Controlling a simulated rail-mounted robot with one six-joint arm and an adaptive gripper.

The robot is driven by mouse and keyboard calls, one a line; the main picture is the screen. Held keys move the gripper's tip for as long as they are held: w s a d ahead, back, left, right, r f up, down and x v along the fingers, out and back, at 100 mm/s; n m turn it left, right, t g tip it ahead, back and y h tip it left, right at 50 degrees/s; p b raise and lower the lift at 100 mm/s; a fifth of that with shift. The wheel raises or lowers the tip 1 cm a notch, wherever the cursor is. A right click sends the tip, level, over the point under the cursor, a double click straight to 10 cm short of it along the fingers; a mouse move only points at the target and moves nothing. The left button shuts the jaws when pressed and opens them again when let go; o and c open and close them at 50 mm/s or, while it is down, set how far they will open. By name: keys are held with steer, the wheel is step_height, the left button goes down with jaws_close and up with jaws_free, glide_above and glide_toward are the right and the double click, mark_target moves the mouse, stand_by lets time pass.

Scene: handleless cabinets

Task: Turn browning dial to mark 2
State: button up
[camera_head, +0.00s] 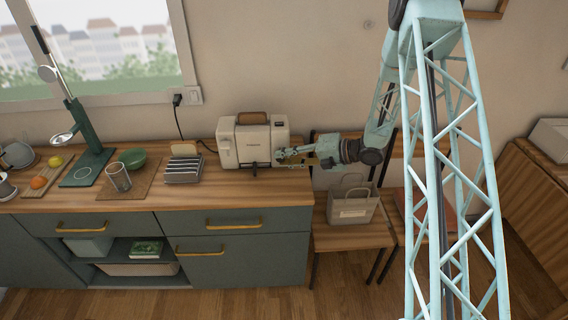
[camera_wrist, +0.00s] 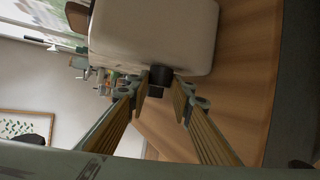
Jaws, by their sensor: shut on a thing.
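A cream toaster (camera_head: 253,150) with a brown piece on top stands on the wooden counter near its right end. In the wrist view its pale side (camera_wrist: 150,35) fills the top. My gripper (camera_head: 282,154) reaches it from the right, at its right end. In the wrist view my gripper (camera_wrist: 160,88) has its two fingertips on either side of a dark knob (camera_wrist: 161,75), which I take for the browning dial. The fingers are shut on it. The dial's marks and pointer cannot be made out, so its setting is not readable.
A metal rack (camera_head: 184,170) stands left of the toaster, with a green bowl (camera_head: 132,158) and a glass (camera_head: 118,178) farther left. A black cord (camera_head: 184,122) runs to the wall socket. A paper bag (camera_head: 352,201) stands on the lower shelf at right.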

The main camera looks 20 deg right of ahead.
steer(key=shift+f+t+y+b, duration=0.15)
steer(key=shift+t+y+b, duration=0.2)
steer(key=shift+b, duration=0.3)
steer(key=shift+y, duration=0.25)
steer(key=o, duration=0.8)
steer(key=shift+o, duration=0.2)
steer(key=shift+d, duration=0.1)
steer(key=v, duration=1.1)
steer(key=shift+s+d+r, duration=0.25)
steer(key=shift+d, duration=0.05)
steer(key=shift+w, duration=0.1)
